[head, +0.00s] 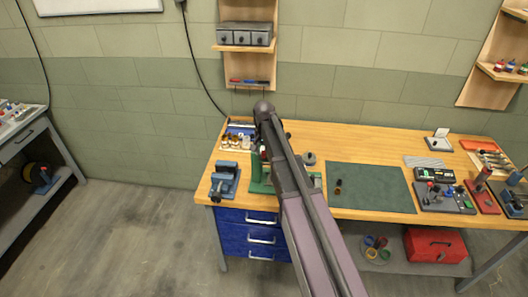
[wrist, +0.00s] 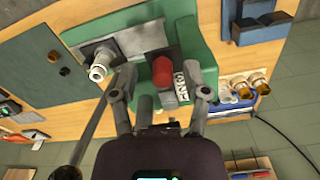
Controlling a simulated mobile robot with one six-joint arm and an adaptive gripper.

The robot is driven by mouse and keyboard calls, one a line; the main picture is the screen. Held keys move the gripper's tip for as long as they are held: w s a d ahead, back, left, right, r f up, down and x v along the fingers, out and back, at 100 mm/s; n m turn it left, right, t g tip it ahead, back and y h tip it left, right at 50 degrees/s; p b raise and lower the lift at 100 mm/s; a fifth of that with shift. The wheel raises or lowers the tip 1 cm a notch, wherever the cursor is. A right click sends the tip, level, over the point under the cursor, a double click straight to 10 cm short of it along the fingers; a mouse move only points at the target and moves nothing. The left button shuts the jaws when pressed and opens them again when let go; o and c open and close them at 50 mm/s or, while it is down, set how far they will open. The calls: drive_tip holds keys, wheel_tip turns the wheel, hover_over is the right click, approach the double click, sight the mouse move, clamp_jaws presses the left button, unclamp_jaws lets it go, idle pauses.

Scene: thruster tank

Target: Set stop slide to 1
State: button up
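A green device (wrist: 205,45) stands on the bench. In the wrist view it carries a red knob (wrist: 162,72) on a dark slide, with a small plate of pale marks (wrist: 181,86) beside it; I cannot read the marks surely. A grey cylinder with a pale metal fitting (wrist: 98,70) sticks out to its left. My gripper (wrist: 162,90) is open, with one finger on each side of the red knob in the picture. I cannot tell any contact. In the head view my arm hides the gripper and most of the green device (head: 258,178).
A blue vise (head: 225,178) stands at the bench's left end. Small brass parts (wrist: 250,83) sit close to the green device. A dark green mat (head: 372,188) with small dark pieces lies to its right. Tool stands (head: 445,195) fill the right side.

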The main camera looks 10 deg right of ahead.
drive_tip(key=shift+w, duration=0.3)
drive_tip(key=shift+w+d, duration=0.2)
drive_tip(key=shift+w, duration=0.35)
drive_tip(key=w, duration=0.1)
drive_tip(key=w+d, duration=0.1)
drive_tip(key=shift+w, duration=0.4)
drive_tip(key=shift+s+r+p, duration=0.15)
drive_tip(key=shift+r+p, duration=0.4)
drive_tip(key=shift+p, duration=0.05)
wheel_tip(320, 180, up, 13)
drive_tip(key=p, duration=1.3)
drive_tip(key=s+f+n+b, duration=0.6)
drive_tip(key=s+f+b, duration=2.2)
drive_tip(key=f+b, duration=0.4)
drive_tip(key=shift+f+b, duration=0.35)
drive_tip(key=shift+b, duration=0.05)
drive_tip(key=shift+s+a, duration=0.1)
drive_tip(key=shift+s, duration=0.05)
drive_tip(key=shift+s, duration=0.55)
